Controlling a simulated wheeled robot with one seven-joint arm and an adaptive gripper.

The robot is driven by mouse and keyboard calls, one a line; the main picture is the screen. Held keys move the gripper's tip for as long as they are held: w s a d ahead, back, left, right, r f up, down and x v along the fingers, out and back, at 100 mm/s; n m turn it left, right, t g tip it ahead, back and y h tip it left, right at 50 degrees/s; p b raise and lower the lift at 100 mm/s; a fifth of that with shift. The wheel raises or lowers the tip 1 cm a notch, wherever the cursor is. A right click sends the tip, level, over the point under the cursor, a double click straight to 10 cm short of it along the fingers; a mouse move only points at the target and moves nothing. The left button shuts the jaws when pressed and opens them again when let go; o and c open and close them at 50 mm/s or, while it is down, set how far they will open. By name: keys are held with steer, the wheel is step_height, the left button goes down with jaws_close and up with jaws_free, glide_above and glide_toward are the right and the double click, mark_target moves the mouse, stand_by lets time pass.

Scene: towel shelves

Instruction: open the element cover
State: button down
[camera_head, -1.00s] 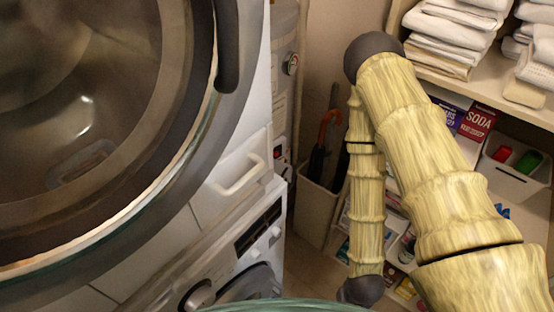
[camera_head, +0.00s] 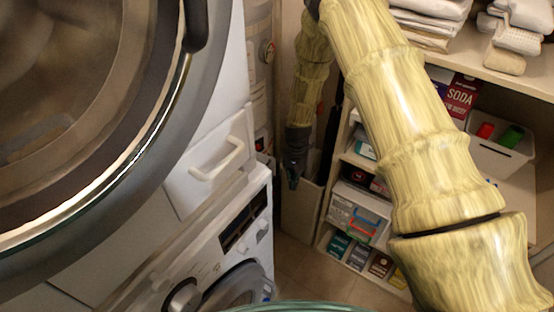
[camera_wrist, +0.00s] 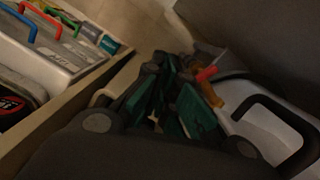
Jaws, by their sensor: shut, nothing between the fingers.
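A narrow beige tank unit (camera_head: 257,90) with a round dial (camera_head: 267,52) stands behind the white machines in the head view. I cannot clearly make out the element cover on it. My gripper (camera_head: 292,182) hangs pointing down, right of this unit and in front of the tall bin. It looks apart from the unit. In the wrist view my gripper (camera_wrist: 170,112) shows dark fingers with green pads, shut and empty. The tank unit cannot be made out in the wrist view.
A large round machine door (camera_head: 150,130) fills the left. A white drawer with a handle (camera_head: 217,163) and a lower washer (camera_head: 245,225) stand beside it. A tall bin (camera_head: 300,218) stands behind my gripper. Shelves with towels (camera_head: 430,25) and boxes are at right.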

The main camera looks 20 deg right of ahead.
steer(key=w+r+m+y+b, duration=0.1)
steer(key=w+r+m+b, duration=0.1)
steer(key=w+r, duration=1.25)
steer(key=s+a+f+p, duration=0.3)
steer(key=s+f+p, duration=0.1)
steer(key=f, duration=0.4)
steer(key=shift+s+a+f+g, duration=0.3)
steer(key=shift+s+a, duration=0.05)
steer(key=shift+s, duration=0.45)
steer(key=shift+s, duration=0.1)
steer(key=shift+s+a+m, duration=0.15)
steer(key=shift+s+m, duration=0.1)
steer(key=shift+m, duration=0.15)
